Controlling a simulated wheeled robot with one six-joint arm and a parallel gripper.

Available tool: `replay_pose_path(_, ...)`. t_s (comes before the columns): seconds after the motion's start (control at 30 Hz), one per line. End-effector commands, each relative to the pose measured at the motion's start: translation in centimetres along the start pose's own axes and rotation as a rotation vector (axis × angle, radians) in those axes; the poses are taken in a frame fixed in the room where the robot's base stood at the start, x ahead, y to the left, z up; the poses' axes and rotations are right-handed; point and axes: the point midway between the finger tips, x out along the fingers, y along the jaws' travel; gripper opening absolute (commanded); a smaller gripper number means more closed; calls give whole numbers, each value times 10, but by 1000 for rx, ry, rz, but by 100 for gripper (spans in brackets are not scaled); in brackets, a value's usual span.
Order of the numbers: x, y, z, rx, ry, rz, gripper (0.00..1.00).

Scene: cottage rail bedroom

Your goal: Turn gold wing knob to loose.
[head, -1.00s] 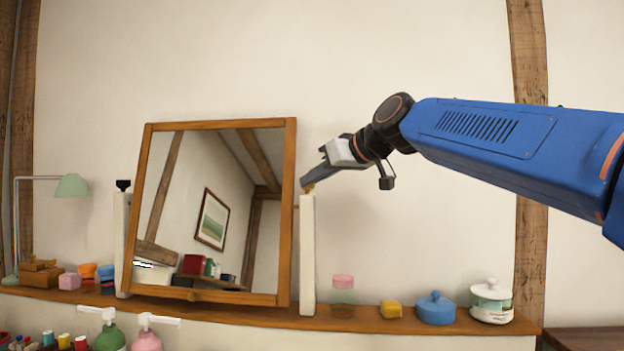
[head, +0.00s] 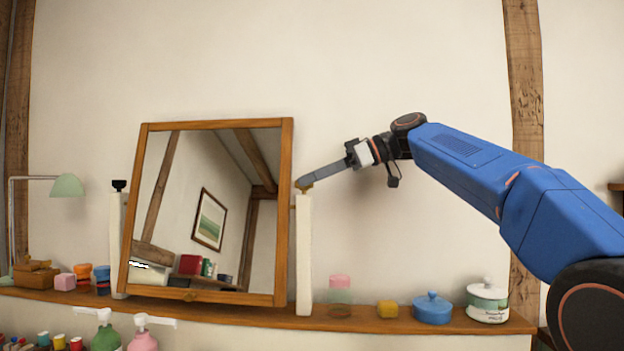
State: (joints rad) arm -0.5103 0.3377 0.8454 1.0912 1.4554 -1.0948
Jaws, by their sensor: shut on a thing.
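The gold wing knob (head: 305,188) sits on top of the right white post (head: 304,255) beside the mirror. My gripper (head: 308,183) reaches in from the right and is shut on the knob. The fingers cover much of the knob, so its exact angle is hard to tell. The wood-framed mirror (head: 210,215) stands tilted between the two white posts. A black knob (head: 119,185) tops the left post (head: 117,245).
The wooden shelf (head: 260,308) carries a pink-topped jar (head: 340,290), a yellow block (head: 387,309), a blue lidded pot (head: 432,308) and a white jar (head: 487,300). A green lamp (head: 67,185) stands at left. The wall above is clear.

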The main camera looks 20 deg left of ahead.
Motion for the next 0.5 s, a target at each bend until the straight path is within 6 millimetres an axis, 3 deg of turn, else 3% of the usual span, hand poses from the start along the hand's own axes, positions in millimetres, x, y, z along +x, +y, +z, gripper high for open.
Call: replay_pose_path(0.5,2,1,4,-14,-7,-50,0)
